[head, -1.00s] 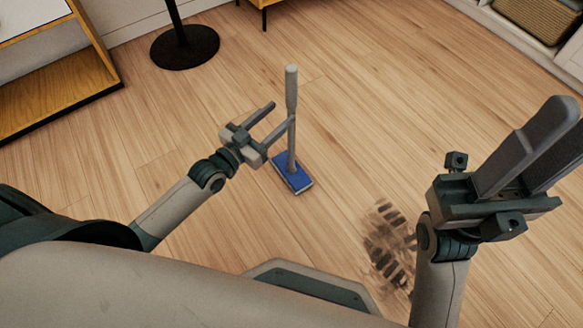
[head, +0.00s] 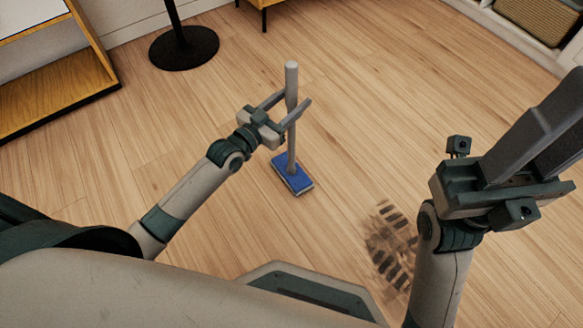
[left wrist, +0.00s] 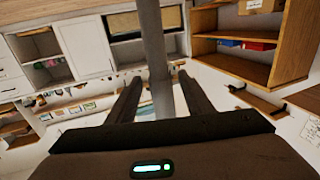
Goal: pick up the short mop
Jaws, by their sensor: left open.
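The short mop stands upright on the wooden floor, with a grey handle (head: 291,80) and a flat blue head (head: 293,174). My left gripper (head: 294,106) is open at the upper part of the handle, with one finger on each side of it. In the left wrist view the grey handle (left wrist: 153,50) runs down between the two open fingers (left wrist: 160,98). Whether a finger touches the handle cannot be told. My right gripper (head: 540,135) is at the right of the head view, raised and away from the mop; its fingers are apart, with nothing seen between them.
A dark smudged patch (head: 391,245) marks the floor right of the mop. A round black lamp base (head: 184,48) and a wooden shelf unit (head: 60,90) stand at the back left. A woven basket (head: 540,18) is at the back right.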

